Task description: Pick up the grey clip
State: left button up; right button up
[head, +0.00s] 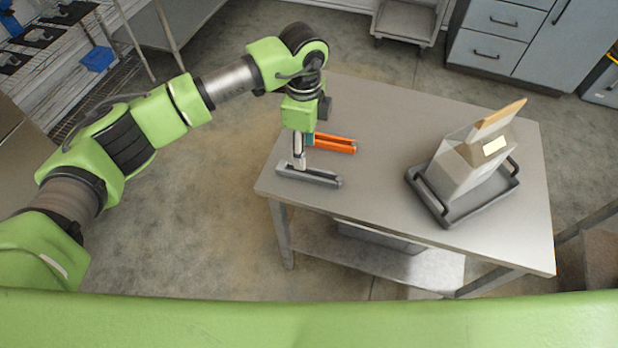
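The grey clip (318,179) lies flat on the table near its left front corner. My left gripper (299,165) points straight down over the clip's left part, and its fingertips reach down to the clip or just above it. The fingers are seen nearly edge-on, so I cannot tell whether they are open or shut, or whether they touch the clip. The fingers cover a small part of the clip. My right gripper is not in view.
An orange clip (338,144) lies just behind the grey one, partly hidden by my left gripper. A dark tray (431,204) holding a pale bag with a wooden scoop (500,116) stands at the right of the metal table (375,105). The table's middle is clear.

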aim_at(307, 168)
pick_arm(q)
jog(key=f+b, duration=0.1)
jog(key=f, duration=0.1)
jog(key=f+b, duration=0.2)
jog(key=f, duration=0.1)
jog(key=f+b, duration=0.2)
jog(key=f, duration=0.1)
jog(key=shift+w+d+f, duration=0.1)
jog(key=shift+d+f, duration=0.1)
jog(key=shift+d, duration=0.05)
jog(key=shift+r, duration=0.1)
jog(key=shift+c, duration=0.7)
jog(key=c, duration=1)
